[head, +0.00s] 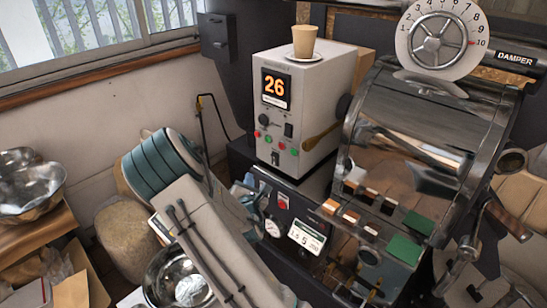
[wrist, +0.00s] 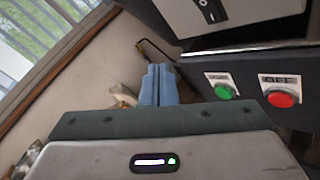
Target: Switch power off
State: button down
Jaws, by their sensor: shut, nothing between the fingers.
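My gripper (head: 246,186) is beside the left edge of the dark lower panel of the roaster, below the white control box (head: 315,95). In the wrist view its blue fingers (wrist: 160,72) are together with nothing between them. A black rocker switch (wrist: 211,10) marked with a line and a circle is at the top of the wrist view; it also shows low on the control box front (head: 275,158). A green button (wrist: 222,88) and a red button (wrist: 282,97) sit on the dark panel, right of the fingers. The red button (head: 283,202) also shows in the head view. The fingers look apart from all of these.
The control box shows an orange 26 (head: 275,88) and carries a cup (head: 304,41). The roaster drum (head: 430,110) and damper dial (head: 437,42) stand at right. A thin black bent rod (head: 208,125) rises behind my arm. Metal bowls (head: 28,183) stand at left.

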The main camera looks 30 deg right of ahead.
aim_at(274, 160)
jog(key=shift+d, duration=0.1)
jog(key=w+d+r, duration=0.1)
jog(key=w+d, duration=0.2)
jog(key=d, duration=0.5)
dwell(0.3)
dwell(1.9)
jog(key=shift+w+d, duration=0.15)
jog(key=shift+d, duration=0.25)
jog(key=shift+w+d+r, duration=0.1)
jog(key=shift+d, duration=0.2)
dwell(0.5)
jog(key=shift+b, duration=0.3)
jog(key=shift+s+a+b, duration=0.3)
jog(key=shift+a, duration=0.4)
